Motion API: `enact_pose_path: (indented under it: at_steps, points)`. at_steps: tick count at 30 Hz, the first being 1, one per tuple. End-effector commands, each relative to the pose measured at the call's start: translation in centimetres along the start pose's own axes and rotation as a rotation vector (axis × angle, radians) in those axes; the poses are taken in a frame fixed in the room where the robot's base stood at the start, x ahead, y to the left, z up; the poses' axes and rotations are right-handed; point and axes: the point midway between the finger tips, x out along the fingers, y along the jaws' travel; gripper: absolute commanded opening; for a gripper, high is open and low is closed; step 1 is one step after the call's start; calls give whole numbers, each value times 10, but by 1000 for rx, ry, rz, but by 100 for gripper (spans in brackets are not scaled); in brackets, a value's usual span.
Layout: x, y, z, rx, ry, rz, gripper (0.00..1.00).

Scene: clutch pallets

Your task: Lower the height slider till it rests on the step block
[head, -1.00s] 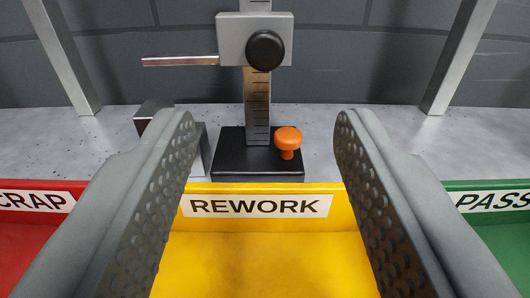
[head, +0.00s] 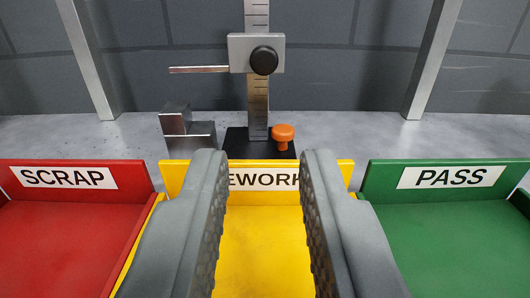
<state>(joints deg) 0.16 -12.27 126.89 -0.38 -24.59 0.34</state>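The height slider (head: 241,54) is a grey block with a black knob (head: 264,60), set high on an upright graduated column (head: 258,104). Its thin scriber arm (head: 199,69) points left. The column stands on a black base (head: 236,143) with an orange knob (head: 283,132) at its right. The metal step block (head: 189,132) sits on the bench left of the base, below the scriber arm and with a clear gap under it. My gripper (head: 263,158) is open and empty in front of the gauge, over the yellow tray, with its fingers apart.
Three trays line the front: red SCRAP (head: 137,178), yellow REWORK (head: 345,170) and green PASS (head: 378,177). Slanted metal posts (head: 88,58) and (head: 433,58) stand left and right at the back. The grey bench (head: 350,135) is clear right of the gauge.

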Motion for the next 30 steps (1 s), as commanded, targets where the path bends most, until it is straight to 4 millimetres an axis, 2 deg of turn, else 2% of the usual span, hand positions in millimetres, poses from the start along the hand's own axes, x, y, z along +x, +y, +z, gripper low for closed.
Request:
enact_pose_path:
  at_steps: [1, 3, 7, 15, 18, 25, 30]
  points:
    - [0, 0, 0, 0, 0, 0, 13]
    - [1, 0, -1, 2, 0, -1, 0]
    - [11, 0, -15, 27, -8, -17, 0]
    - [45, 9, -63, 124, -54, -38, 0]
    - [51, 12, -71, 143, -64, -34, 0]
    - [66, 13, -73, 151, -69, -32, 0]
    - [89, 12, -71, 151, -70, -32, 0]
